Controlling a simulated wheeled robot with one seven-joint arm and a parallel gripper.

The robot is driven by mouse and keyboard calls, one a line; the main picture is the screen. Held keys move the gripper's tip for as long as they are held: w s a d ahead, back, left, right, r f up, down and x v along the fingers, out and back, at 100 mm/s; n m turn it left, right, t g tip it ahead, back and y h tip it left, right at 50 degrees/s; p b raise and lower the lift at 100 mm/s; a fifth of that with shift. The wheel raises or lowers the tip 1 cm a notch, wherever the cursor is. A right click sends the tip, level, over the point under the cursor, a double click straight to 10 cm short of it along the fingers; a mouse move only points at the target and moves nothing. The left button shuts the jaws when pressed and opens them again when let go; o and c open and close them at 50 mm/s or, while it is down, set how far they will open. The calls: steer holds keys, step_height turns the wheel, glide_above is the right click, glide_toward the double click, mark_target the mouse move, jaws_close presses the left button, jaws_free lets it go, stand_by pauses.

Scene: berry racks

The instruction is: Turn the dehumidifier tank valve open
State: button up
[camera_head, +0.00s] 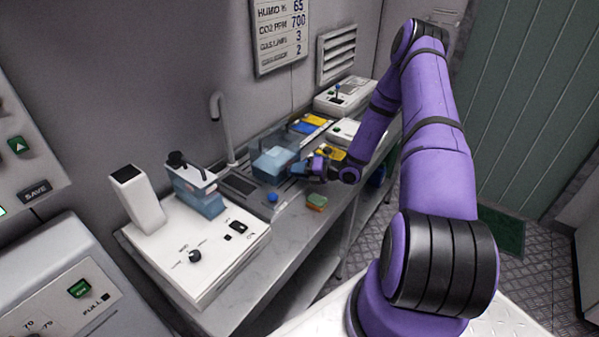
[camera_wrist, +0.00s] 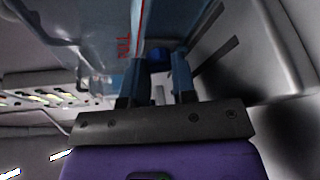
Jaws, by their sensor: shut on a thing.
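The dehumidifier tank (camera_head: 273,162) is a see-through blue box on the steel counter, by the sink tap. In the wrist view the tank (camera_wrist: 112,35) fills the upper middle, with a red line and red "FULL" lettering. My gripper (camera_head: 296,172) is at the tank's right front side. In the wrist view my gripper (camera_wrist: 160,72) has its two dark blue fingers on either side of a small blue part, the valve (camera_wrist: 158,93), and is shut on it. Most of the valve is hidden by the fingers, so I cannot tell its turn angle.
A white device (camera_head: 205,240) with a knob and a blue container stands at the left of the counter. A curved tap (camera_head: 222,125) rises behind the tank. A green-and-orange sponge (camera_head: 317,201) and a blue round thing (camera_head: 272,197) lie in front. Yellow and blue items and white devices stand beyond.

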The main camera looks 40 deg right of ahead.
stand_by(0.4)
steer(key=o, duration=0.9)
steer(key=shift+o, duration=0.2)
